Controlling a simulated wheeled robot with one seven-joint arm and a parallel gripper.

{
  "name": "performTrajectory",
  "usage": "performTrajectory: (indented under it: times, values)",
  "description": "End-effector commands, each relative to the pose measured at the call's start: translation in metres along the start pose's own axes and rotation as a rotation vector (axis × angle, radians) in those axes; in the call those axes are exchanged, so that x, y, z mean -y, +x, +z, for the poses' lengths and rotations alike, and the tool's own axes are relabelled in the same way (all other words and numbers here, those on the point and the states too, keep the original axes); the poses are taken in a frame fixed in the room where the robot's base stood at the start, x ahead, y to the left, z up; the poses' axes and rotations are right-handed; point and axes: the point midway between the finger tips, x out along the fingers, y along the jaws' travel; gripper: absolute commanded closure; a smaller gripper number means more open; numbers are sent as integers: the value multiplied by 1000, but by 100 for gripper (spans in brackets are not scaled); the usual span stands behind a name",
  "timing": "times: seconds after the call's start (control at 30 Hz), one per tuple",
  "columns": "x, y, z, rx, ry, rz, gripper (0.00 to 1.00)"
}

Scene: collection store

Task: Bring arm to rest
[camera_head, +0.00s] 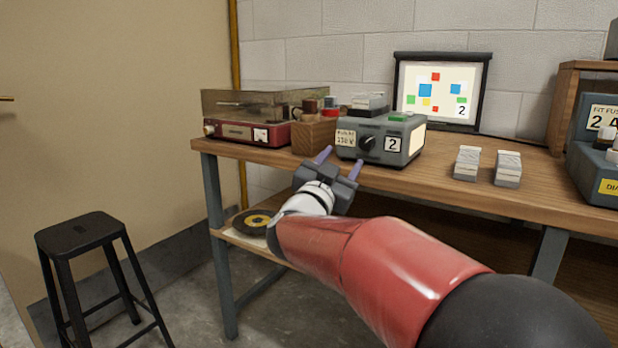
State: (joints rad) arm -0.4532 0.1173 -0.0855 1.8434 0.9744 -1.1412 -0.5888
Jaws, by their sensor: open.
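My gripper (339,167) is at the end of my red arm, which reaches from the lower right toward the front edge of the wooden bench (450,185). Its two purple-tipped fingers are spread apart with nothing between them. They point at the bench, just in front of a grey box with a black knob and the number 2 (375,141). I cannot tell whether the fingertips touch the bench edge.
A red record player (250,132) and a wooden box (314,137) stand at the bench's left. A framed chart (440,92) stands behind. A black stool (80,232) stands left on open floor.

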Motion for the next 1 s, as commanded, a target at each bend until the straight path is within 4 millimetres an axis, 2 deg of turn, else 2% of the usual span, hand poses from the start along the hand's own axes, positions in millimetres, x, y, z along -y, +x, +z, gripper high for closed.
performTrajectory:
  times: [0.03,0.17,0.27,0.37,0.47,0.6,0.7,0.83,0.9,1.0]
  values:
    - [-2,1,-11,49,14,-73,49]
    - [-3,-20,-15,239,17,-288,49]
    - [-14,-51,-10,409,-15,-418,49]
    - [-36,-93,0,596,-73,-509,49]
    - [-70,-143,14,798,-154,-551,49]
    - [-137,-216,32,1084,-291,-520,49]
    - [-182,-260,39,1246,-377,-454,49]
    - [-224,-298,42,1384,-453,-366,49]
    - [-238,-309,42,1426,-478,-335,49]
    - [-247,-317,42,1456,-494,-310,49]
